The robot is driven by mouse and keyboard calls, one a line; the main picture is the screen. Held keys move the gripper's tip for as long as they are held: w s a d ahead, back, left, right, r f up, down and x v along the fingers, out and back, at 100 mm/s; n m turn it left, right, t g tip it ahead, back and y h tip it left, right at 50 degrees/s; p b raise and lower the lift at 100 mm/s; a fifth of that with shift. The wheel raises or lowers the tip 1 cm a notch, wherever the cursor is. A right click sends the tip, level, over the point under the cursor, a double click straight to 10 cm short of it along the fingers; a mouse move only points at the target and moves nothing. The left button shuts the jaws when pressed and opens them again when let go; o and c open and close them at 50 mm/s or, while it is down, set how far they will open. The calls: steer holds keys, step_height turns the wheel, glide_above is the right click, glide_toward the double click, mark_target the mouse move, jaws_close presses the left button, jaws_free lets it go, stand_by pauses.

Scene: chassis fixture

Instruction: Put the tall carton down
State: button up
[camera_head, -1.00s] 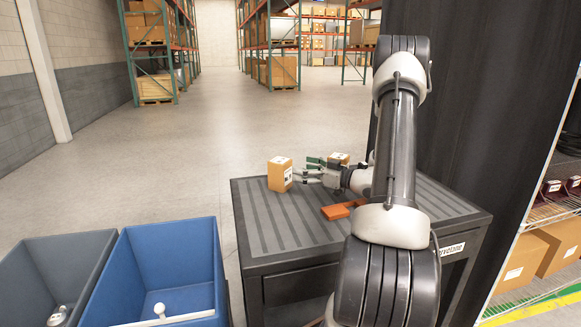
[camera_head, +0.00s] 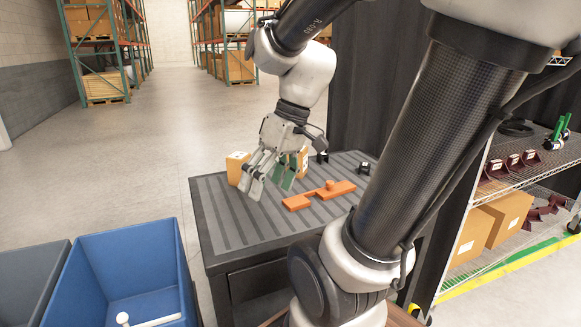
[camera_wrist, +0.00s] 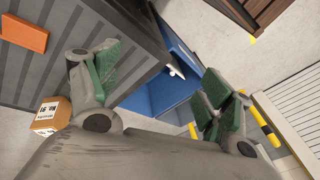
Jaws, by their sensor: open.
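Two brown cartons stand upright on the dark ridged cart top. One carton (camera_head: 236,169) is at the left far edge and partly hidden behind my gripper; the other carton (camera_head: 303,163) is just right of the fingers, also partly hidden. I cannot tell for sure which is the tall carton. My gripper (camera_head: 268,187) is open and empty, fingers pointing down over the cart (camera_head: 222,222). In the wrist view the green-padded fingers (camera_wrist: 165,78) are wide apart with nothing between them. A labelled carton (camera_wrist: 48,117) stands outside the fingers at lower left there.
Orange parts (camera_head: 318,195) lie on the cart top right of my gripper, with small black items (camera_head: 322,157) behind them. A blue bin (camera_head: 120,265) stands left of the cart. A wire shelf (camera_head: 520,175) with cartons is at right. The cart's front left is clear.

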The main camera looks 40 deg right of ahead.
steer(key=s+d+r+m+t+h, duration=0.1)
steer(key=d+r+h, duration=0.1)
steer(key=s+d+r+m+t+h, duration=0.1)
steer(key=shift+s+d+r+m+t, duration=0.1)
steer(key=shift+s+d+m+t, duration=0.2)
steer(key=shift+d, duration=0.1)
stand_by(1.0)
